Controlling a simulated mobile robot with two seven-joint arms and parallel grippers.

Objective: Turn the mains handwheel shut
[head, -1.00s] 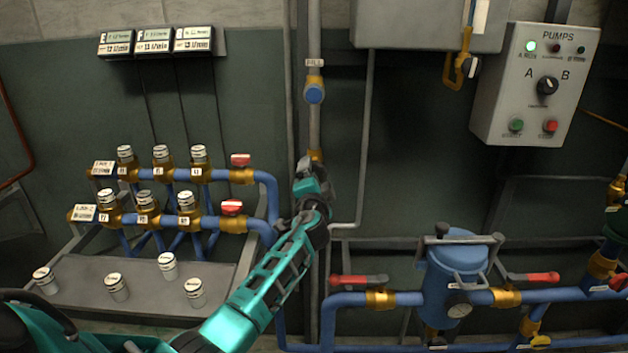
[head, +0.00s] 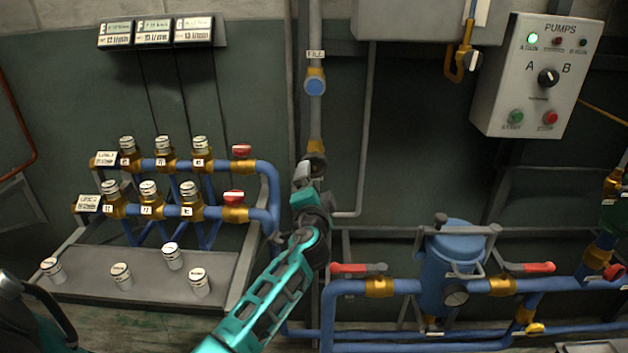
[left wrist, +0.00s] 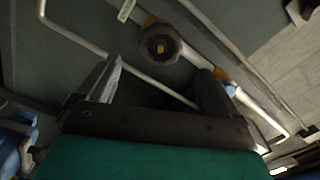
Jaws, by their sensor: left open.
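A dark grey handwheel (left wrist: 160,46) on a brass valve sits on the pipe in the left wrist view. In the head view a dark round part (head: 317,163), probably this wheel, shows below a brass fitting on the vertical grey pipe, mostly hidden by my gripper. My left gripper (head: 306,180) is just in front of that pipe. In the left wrist view its jaws (left wrist: 162,72) are open and empty, with the wheel ahead, roughly centred between the fingertips. I cannot see any contact. My right gripper is not in view.
A blue knob (head: 315,87) under a FILL label sits higher on the pipe. Left stands a blue-pipe manifold (head: 185,212) with red handles. Right are a blue filter vessel (head: 452,258) with red levers and the pumps panel (head: 540,75).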

